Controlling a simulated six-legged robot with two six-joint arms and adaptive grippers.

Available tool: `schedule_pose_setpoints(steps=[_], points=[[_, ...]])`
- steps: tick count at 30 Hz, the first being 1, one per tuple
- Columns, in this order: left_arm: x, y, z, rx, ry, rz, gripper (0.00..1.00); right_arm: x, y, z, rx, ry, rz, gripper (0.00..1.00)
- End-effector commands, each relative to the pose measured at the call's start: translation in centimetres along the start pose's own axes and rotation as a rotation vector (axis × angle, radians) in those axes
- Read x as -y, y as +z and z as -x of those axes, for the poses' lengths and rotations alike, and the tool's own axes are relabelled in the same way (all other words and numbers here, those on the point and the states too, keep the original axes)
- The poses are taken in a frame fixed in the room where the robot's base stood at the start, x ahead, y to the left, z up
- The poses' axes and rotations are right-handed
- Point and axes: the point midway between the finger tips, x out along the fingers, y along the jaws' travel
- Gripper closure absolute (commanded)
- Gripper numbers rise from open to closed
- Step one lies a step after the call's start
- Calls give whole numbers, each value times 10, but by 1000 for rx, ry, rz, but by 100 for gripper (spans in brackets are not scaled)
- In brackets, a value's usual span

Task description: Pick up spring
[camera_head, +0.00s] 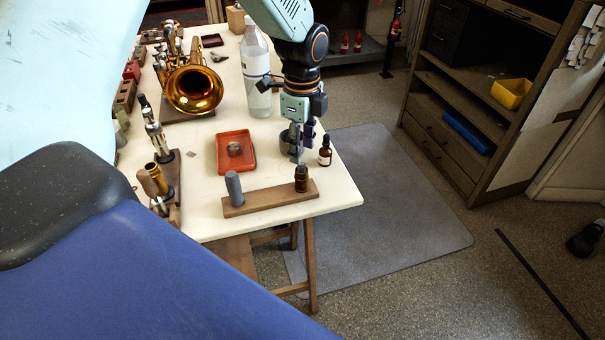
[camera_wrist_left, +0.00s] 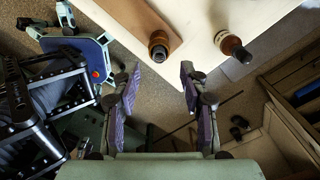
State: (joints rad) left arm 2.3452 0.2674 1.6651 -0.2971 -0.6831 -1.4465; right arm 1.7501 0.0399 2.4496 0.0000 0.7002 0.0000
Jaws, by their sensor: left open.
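A small round grey item (camera_head: 234,148) lies in the orange-red tray (camera_head: 223,163) on the table. It may be the spring, but it is too small to tell. My left gripper (camera_head: 296,158) points down near the table's right edge, to the right of the tray and close to two brown bottles. In the left wrist view my left gripper (camera_wrist_left: 160,72) is open with nothing between its fingers. The tray does not show there. My right gripper is not in view.
A wooden block (camera_head: 262,201) holds a grey cylinder (camera_head: 234,187) and a brown bottle (camera_head: 301,180). Another brown bottle (camera_head: 325,152) stands beside it. A clear bottle (camera_head: 255,75) and a brass horn (camera_head: 194,90) stand farther back.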

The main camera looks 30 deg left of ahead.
Motion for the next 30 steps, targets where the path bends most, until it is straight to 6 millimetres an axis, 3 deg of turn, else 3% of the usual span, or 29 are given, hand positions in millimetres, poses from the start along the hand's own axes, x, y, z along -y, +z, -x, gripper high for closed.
schedule_pose_setpoints(steps=[7,15,30], points=[[-3,-2,-38,0,4,-3,56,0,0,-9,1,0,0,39],[-4,-2,-42,0,0,-4,56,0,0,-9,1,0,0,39],[-4,-2,-42,0,1,-4,96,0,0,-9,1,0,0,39]])
